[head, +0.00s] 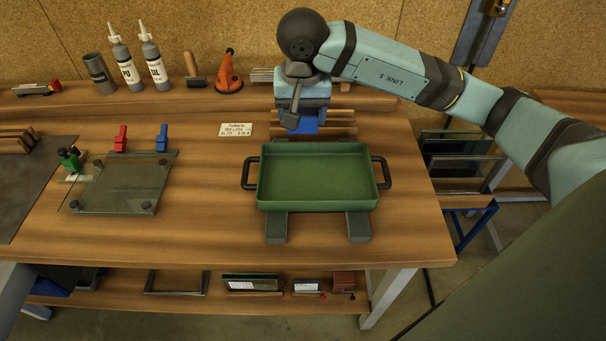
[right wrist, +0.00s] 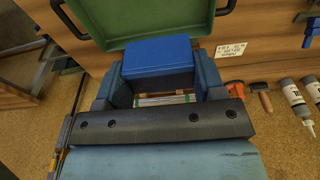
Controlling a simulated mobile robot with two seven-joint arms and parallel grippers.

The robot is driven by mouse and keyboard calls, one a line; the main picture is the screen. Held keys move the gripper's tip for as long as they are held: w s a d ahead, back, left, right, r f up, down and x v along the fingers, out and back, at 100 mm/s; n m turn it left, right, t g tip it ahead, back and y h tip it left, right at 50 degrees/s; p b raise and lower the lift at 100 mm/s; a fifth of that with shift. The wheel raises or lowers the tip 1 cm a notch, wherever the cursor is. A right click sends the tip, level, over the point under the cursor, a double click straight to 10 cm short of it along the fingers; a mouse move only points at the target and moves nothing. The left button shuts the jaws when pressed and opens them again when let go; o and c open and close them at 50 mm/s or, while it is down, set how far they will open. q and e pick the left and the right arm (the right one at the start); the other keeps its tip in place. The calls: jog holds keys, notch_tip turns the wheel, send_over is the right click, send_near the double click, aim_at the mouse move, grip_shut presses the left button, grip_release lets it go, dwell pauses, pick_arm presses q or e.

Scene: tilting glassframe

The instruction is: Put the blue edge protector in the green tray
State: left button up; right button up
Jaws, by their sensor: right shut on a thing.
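The blue edge protector (right wrist: 158,58) is a blue block between the fingers of my right gripper (right wrist: 162,76) in the right wrist view. In the head view the right gripper (head: 300,108) is shut on it, behind the tray's back edge, and the protector (head: 305,126) is partly hidden by the gripper. The green tray (head: 317,204) is empty, with dark handles at both sides, and sits on two grey strips on the workbench. The tray (right wrist: 140,24) also shows ahead of the protector in the right wrist view. My left gripper is not in view.
A glass pane (head: 122,187) with red and blue clamps lies left of the tray. Bottles (head: 125,65) and an orange tool (head: 229,76) stand at the back. The bench between pane and tray is clear.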

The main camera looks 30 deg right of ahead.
notch_tip(320, 180, down, 6)
jog(key=p, duration=0.2)
send_over(304, 188)
jog(key=f, duration=0.8)
jog(key=shift+s+a+f, duration=0.1)
jog(key=shift+s+f, duration=0.1)
jog(key=shift+f, duration=2.45)
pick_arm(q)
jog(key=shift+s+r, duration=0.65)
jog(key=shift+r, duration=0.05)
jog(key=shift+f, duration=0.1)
pick_arm(e)
jog(key=shift+f, duration=0.1)
jog(key=o, duration=0.4)
jog(key=shift+b, duration=0.3)
jog(key=o, duration=0.5)
